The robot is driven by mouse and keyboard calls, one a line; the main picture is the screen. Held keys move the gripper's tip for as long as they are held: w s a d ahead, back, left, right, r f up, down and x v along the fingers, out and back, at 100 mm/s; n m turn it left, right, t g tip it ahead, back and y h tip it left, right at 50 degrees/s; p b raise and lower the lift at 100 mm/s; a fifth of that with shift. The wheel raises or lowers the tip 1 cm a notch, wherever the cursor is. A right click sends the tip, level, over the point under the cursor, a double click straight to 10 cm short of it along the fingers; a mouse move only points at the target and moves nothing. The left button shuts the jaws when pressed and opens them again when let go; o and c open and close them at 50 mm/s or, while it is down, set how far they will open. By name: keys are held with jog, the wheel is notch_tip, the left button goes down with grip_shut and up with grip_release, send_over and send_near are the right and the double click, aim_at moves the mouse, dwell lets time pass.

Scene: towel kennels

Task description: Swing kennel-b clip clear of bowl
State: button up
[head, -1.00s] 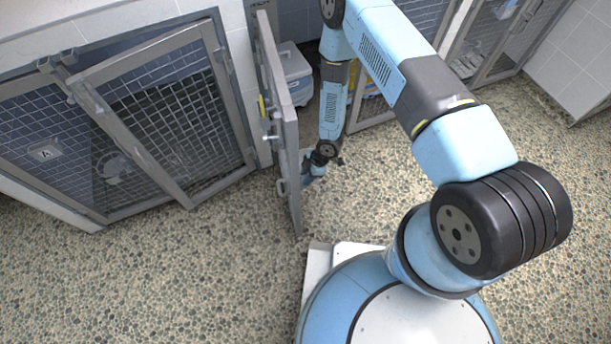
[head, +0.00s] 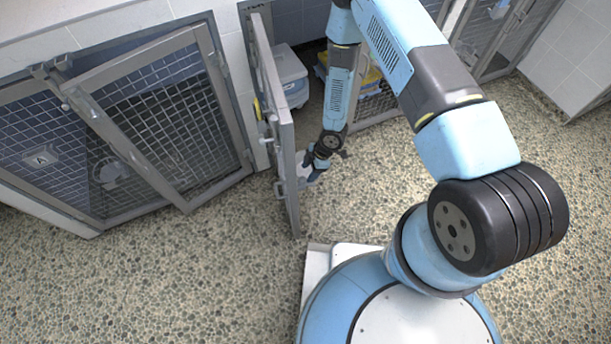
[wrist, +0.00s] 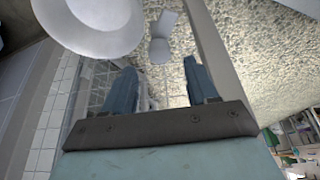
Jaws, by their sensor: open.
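The open middle kennel door (head: 284,140) stands nearly edge-on in the head view. My gripper (head: 312,170) is low, just to its right. In the wrist view my gripper (wrist: 158,68) has its two blue fingers spread apart. A large white round dish, likely the bowl (wrist: 92,22), fills the upper left, beyond the left finger. A small grey paddle-shaped piece, perhaps the clip (wrist: 160,48), shows ahead of the gap between the fingertips. A pale part shows between the fingers; I cannot tell what it is. Nothing is visibly gripped.
Kennel A (head: 205,125) has its mesh door on the left, with a white bowl (head: 112,174) behind the mesh. A grey-blue bin (head: 290,78) stands behind the open door. Pebbled floor (head: 150,285) is clear in front. More kennels stand at the upper right.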

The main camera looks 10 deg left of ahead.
jog(key=v, duration=0.8)
jog(key=shift+r, duration=0.15)
jog(key=w+d+r+m+t+h, duration=0.1)
jog(key=w+d+r+m+t, duration=0.3)
jog(key=r, duration=0.8)
jog(key=w+d+r+m+h, duration=0.2)
jog(key=w+d+r, duration=0.4)
jog(key=r, duration=0.6)
jog(key=w+d+r+m+t+h, duration=0.1)
jog(key=w+d+r+m, duration=0.3)
jog(key=r, duration=0.8)
jog(key=s+d+r+m+t+h, duration=0.1)
jog(key=s+d+r+m, duration=0.3)
jog(key=r, duration=0.5)
jog(key=s+d+r+m+t, duration=0.1)
jog(key=s+d+r+m, duration=0.1)
jog(key=s+d+r, duration=0.6)
jog(key=s+r+m, duration=0.6)
jog(key=s+r, duration=0.5)
jog(key=s, duration=0.4)
jog(key=shift+r+m+y, duration=0.25)
jog(key=shift+m+y, duration=0.15)
